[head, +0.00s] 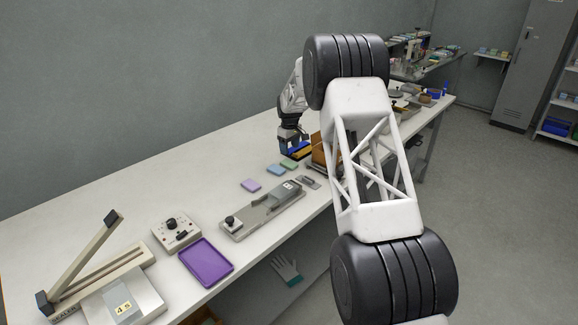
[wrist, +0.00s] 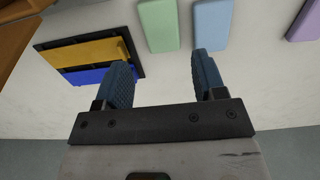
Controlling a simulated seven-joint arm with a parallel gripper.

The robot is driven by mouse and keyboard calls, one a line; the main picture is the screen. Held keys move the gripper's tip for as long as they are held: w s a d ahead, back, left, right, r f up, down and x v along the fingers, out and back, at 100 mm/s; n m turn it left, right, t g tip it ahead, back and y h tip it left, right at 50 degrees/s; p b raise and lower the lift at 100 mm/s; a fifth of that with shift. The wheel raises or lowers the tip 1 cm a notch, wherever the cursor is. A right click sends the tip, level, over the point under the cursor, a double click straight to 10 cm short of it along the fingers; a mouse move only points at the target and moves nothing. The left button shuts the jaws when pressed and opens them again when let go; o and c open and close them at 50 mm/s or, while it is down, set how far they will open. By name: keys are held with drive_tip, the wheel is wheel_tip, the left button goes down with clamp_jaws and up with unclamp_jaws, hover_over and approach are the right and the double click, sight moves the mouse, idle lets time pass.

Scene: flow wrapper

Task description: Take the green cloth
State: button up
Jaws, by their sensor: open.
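The green cloth (wrist: 159,25) is a flat pale green rectangle on the white table. In the wrist view it lies at the top, just beyond my fingertips and between their lines, with a gap to them. In the head view the green cloth (head: 289,165) lies at the right end of a row of cloths, close to my gripper (head: 293,150). My gripper (wrist: 160,75) is open and empty, its two blue ribbed fingers apart. In the head view its fingertips are partly hidden and small.
A blue cloth (wrist: 212,24) lies right of the green one, then a purple cloth (wrist: 305,20). A dark tray with yellow and blue pieces (wrist: 90,55) sits left. A brown box (head: 318,150) stands close by. A grey metal fixture (head: 262,211) and purple tray (head: 206,261) are nearer.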

sight(290, 163)
drive_tip(key=shift+f, duration=1.3)
drive_tip(key=shift+f, duration=0.1)
drive_tip(key=shift+s+f, duration=0.1)
drive_tip(key=shift+f, duration=2.4)
drive_tip(key=c, duration=0.7)
